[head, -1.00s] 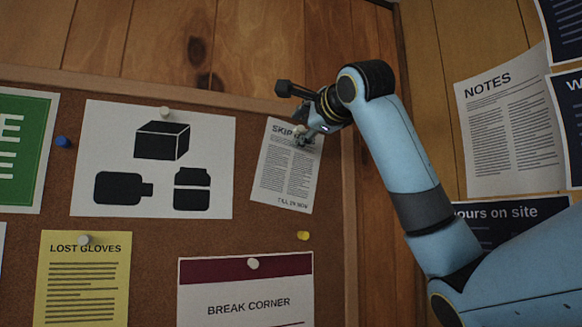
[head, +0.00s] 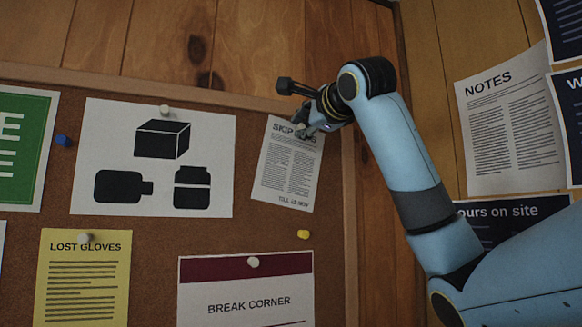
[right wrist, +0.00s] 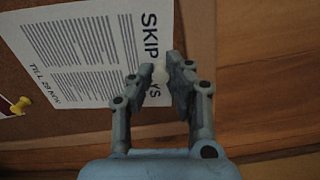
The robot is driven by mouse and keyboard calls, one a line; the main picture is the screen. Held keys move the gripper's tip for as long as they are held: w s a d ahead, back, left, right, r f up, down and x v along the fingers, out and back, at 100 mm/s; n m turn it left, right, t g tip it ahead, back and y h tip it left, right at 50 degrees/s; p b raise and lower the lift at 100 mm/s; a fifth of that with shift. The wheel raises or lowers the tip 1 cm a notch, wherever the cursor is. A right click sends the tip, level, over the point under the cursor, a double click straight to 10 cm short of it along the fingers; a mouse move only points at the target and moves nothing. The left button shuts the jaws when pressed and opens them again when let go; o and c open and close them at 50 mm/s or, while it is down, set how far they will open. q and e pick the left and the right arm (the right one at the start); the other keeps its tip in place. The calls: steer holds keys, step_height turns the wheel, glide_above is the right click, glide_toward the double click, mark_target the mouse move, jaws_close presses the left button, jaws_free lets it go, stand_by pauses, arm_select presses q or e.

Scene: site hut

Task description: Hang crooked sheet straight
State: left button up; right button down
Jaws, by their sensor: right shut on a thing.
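The crooked sheet (head: 287,170), headed "SKIP…", is white with two columns of text. It hangs near the board's right edge, tilted clockwise compared with the picture sheet beside it. It also shows in the right wrist view (right wrist: 85,45), seen sideways. My right gripper (head: 306,130) is at the sheet's top, covering part of its heading. In the right wrist view the fingers (right wrist: 158,82) close around a whitish round pin (right wrist: 160,74) at the sheet's top edge. A yellow pin (head: 303,235) sits in the bare cork below the sheet. My left gripper is out of view.
The cork board (head: 150,245) also holds a picture sheet (head: 215,150), a yellow "LOST GLOVES" notice (head: 85,295) and a "BREAK CORNER" notice (head: 225,290). A blue pin (head: 63,140) is at left. A wooden frame (head: 349,250) edges the board close to the sheet's right.

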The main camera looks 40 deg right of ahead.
steer(key=shift+b+v, duration=1)
steer(key=shift+v, duration=1.1)
steer(key=s+r, duration=0.1)
steer(key=s+a+r, duration=0.1)
steer(key=s, duration=0.1)
steer(key=s+r+p, duration=0.1)
steer(key=s, duration=0.1)
steer(key=shift+a, duration=0.25)
steer(key=shift+w+f, duration=0.1)
steer(key=shift+f, duration=0.05)
